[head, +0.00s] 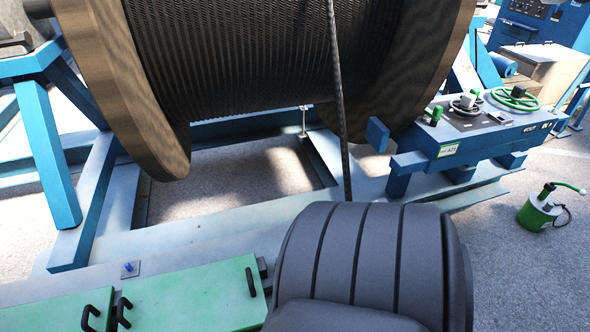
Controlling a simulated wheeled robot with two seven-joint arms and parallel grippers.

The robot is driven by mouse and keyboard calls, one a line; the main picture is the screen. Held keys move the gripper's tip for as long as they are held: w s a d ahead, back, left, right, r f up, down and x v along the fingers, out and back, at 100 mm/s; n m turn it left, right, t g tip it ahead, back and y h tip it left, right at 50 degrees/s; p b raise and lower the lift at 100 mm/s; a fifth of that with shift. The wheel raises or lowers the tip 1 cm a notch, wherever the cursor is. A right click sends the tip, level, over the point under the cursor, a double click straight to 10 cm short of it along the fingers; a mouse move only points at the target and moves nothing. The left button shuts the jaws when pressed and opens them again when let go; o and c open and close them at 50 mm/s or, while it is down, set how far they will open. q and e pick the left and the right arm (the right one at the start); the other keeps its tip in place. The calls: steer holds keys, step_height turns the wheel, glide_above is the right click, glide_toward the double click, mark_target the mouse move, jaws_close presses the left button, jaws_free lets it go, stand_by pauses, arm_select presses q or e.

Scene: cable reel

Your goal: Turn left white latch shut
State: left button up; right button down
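I cannot clearly make out a white latch in the head view. A thin pale upright piece (303,121) shows below the reel, in front of the blue frame; it is too small to tell what it is. The wooden cable reel (120,85) is wound with dark cable (235,60), and one strand hangs down in front of it. Neither of my grippers is in view. A large dark grey ribbed form fills the lower middle and hides what is behind it.
A blue stand (45,145) is at the left. Green covers (190,297) with black handles lie at lower left. A blue control box (470,132) with a green handwheel (515,98) is at right.

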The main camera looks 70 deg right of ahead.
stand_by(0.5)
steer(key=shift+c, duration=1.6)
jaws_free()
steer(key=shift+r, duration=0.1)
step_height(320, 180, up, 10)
steer(key=p, duration=0.5)
